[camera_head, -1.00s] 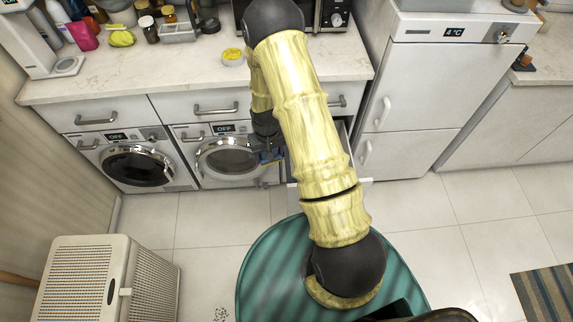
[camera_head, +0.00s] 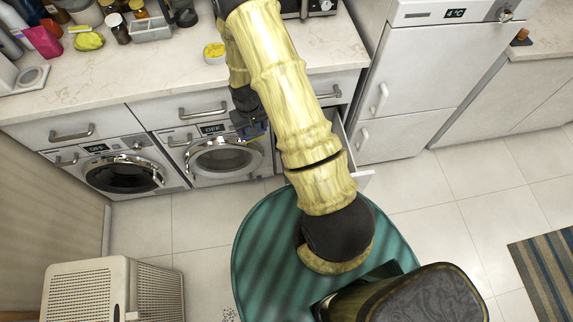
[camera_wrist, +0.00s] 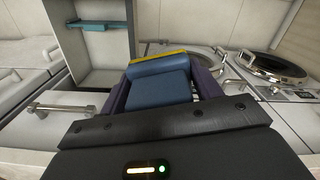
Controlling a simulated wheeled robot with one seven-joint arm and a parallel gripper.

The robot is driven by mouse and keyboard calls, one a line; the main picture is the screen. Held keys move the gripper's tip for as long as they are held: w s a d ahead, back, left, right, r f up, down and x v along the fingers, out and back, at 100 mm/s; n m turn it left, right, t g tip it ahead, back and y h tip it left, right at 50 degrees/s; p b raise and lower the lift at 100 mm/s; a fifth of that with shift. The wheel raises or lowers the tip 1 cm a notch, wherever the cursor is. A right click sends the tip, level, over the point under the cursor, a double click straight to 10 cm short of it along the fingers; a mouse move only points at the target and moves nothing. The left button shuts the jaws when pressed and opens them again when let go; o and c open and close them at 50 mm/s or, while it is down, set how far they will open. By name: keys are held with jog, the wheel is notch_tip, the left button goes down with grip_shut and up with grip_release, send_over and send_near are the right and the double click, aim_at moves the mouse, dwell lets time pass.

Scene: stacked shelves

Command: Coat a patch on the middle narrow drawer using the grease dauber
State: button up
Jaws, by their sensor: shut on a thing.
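My gripper (camera_head: 250,128) is low in front of the counter, near the right end of the middle narrow drawer (camera_head: 180,108) and above the right-hand washer. In the wrist view my gripper (camera_wrist: 163,88) is shut on a blue block with a yellow edge, seemingly the grease dauber (camera_wrist: 160,82). The dauber also shows small in the head view (camera_head: 258,131). The middle narrow drawer is closed and has a bar handle. My arm hides part of the drawer row. I cannot tell whether the dauber touches the drawer, and no coated patch is discernible.
Two washers (camera_head: 122,174) stand below the drawers. A lower drawer (camera_head: 362,178) is open right of my arm; a teal item (camera_wrist: 98,25) lies in an open compartment. A yellow tub (camera_head: 214,53) and bottles stand on the counter. A white hamper (camera_head: 85,290) is at lower left.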

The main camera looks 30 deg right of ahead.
jog(key=shift+s+f, duration=0.15)
jog(key=shift+f, duration=0.05)
jog(key=s+d+f+m+b, duration=0.1)
jog(key=d+f+m+b, duration=0.1)
jog(key=f+b, duration=0.5)
jog(key=s+d+f+m+b, duration=0.2)
jog(key=d+f+b, duration=0.2)
jog(key=f+b, duration=0.4)
jog(key=s+d+f+m+b, duration=0.2)
jog(key=d+f+b, duration=0.1)
jog(key=f+b, duration=0.5)
notch_tip(320, 180, down, 3)
jog(key=shift+s+d+f+m, duration=0.1)
jog(key=shift+s+d+m, duration=0.05)
jog(key=shift+d+m, duration=0.25)
